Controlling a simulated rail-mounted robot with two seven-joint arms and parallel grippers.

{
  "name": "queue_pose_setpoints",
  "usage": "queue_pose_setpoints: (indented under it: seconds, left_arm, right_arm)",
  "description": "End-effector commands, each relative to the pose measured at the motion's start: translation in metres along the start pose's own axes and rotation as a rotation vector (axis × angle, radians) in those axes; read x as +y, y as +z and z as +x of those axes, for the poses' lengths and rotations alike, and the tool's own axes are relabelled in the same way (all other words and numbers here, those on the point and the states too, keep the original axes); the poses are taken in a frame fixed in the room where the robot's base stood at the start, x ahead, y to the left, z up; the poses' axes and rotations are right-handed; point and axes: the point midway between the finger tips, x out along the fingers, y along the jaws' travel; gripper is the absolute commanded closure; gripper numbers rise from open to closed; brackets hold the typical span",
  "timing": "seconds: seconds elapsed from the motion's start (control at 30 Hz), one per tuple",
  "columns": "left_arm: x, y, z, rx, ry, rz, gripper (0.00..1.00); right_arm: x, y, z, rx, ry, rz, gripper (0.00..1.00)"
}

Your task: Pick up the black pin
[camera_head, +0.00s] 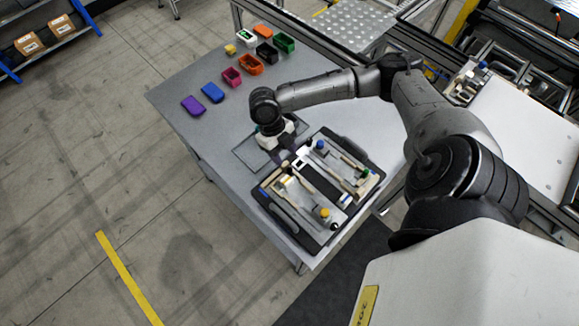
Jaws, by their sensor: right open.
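My right arm reaches in from the right over the grey table, and my right gripper (284,157) points down at the upper left edge of the black pallet fixture (290,218). The gripper is open. Its fingers are small and dark, and I cannot tell whether they touch anything. The fixture carries metal plates and several coloured knobs or pins, among them a blue one (320,144), a green one (367,172) and a yellow one (325,212). I cannot pick out the black pin for certain among the dark parts by the fingers. My left gripper is out of view.
Several coloured bins stand along the table's far left, including a purple one (194,105), a blue one (212,92) and a green one (284,42). A metal frame with a perforated plate (348,27) stands behind.

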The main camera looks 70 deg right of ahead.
Motion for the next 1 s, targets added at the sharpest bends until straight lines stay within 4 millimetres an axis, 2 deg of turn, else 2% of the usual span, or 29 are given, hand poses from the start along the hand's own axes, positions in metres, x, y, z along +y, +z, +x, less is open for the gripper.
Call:
queue_pose_setpoints:
  seconds: [0.37, 0.7, 0.93, 1.0]
  left_arm:
    - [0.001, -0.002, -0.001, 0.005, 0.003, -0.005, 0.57]
    - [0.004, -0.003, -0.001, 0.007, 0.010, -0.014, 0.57]
    - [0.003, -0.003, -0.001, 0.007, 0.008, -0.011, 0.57]
    - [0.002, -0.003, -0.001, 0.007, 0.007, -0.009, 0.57]
  right_arm:
    - [0.001, 0.000, 0.018, 0.002, -0.001, 0.000, 0.52]
    - [0.002, 0.000, 0.058, 0.001, -0.002, -0.001, 0.52]
    - [0.002, 0.000, 0.059, 0.000, -0.002, -0.001, 0.52]
    - [0.002, 0.000, 0.059, 0.000, -0.002, -0.001, 0.59]
